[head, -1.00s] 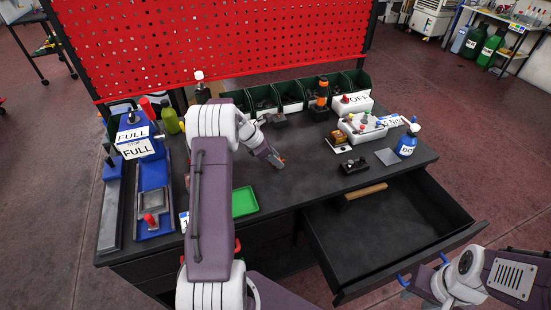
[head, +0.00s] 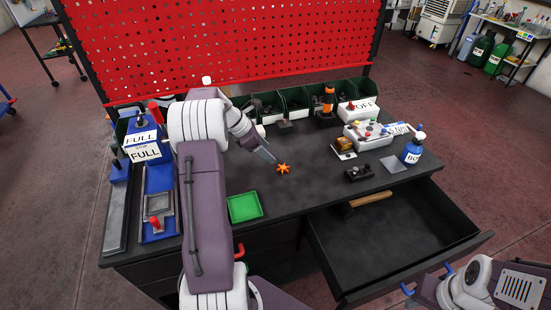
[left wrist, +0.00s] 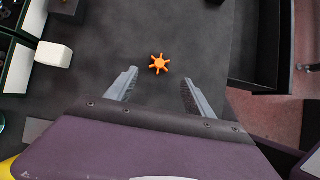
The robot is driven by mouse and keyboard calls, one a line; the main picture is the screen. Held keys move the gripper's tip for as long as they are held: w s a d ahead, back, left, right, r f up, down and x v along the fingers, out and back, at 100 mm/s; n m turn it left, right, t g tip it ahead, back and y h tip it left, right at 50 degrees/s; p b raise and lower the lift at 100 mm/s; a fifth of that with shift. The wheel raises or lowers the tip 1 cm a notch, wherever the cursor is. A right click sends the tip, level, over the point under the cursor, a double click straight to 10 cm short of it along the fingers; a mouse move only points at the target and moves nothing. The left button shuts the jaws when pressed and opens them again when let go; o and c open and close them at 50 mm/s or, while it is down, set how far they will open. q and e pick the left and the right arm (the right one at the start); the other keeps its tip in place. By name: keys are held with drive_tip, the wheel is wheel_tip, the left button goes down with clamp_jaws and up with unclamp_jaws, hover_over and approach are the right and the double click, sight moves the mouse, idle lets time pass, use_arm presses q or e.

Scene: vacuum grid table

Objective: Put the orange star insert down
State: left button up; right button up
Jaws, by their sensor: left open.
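The orange star insert (head: 284,169) lies on the dark table top, right of the green tray. My left gripper (head: 268,156) is open and empty, just up and left of the star in the head view. In the left wrist view the star (left wrist: 159,63) lies just beyond the tips of the spread grey fingers (left wrist: 160,77), roughly between their lines, with no finger seen touching it. My right arm (head: 470,282) is at the lower right, away from the table top; its finger opening is unclear.
A green tray (head: 245,207) lies near the front edge. An open drawer (head: 390,237) with a wooden-handled tool (head: 368,199) juts out at the right. A small black block (head: 359,173), a blue spray bottle (head: 412,149) and green bins (head: 297,98) stand around. Table around the star is clear.

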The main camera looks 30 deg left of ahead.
use_arm(q)
drive_tip(key=s+d+m+g, duration=0.1)
drive_tip(key=s+d+m, duration=0.2)
drive_tip(key=d+m, duration=0.1)
drive_tip(key=s+d+f+m+g+y, duration=0.1)
drive_tip(key=s+d+m, duration=0.2)
drive_tip(key=d+m, duration=0.1)
drive_tip(key=s+d+f+m+g+y, duration=0.1)
drive_tip(key=s+d+m, duration=0.2)
drive_tip(key=d+m, duration=0.2)
drive_tip(key=shift+s+d, duration=0.1)
drive_tip(key=shift+s, duration=0.05)
drive_tip(key=s+d+f+m+y, duration=0.2)
drive_tip(key=s+d+m, duration=0.4)
drive_tip(key=s+m, duration=0.6)
drive_tip(key=m, duration=0.2)
drive_tip(key=shift+d+f+m+g, duration=0.25)
drive_tip(key=shift+f+m+g, duration=0.05)
drive_tip(key=shift+f+g, duration=0.1)
drive_tip(key=shift+r, duration=0.1)
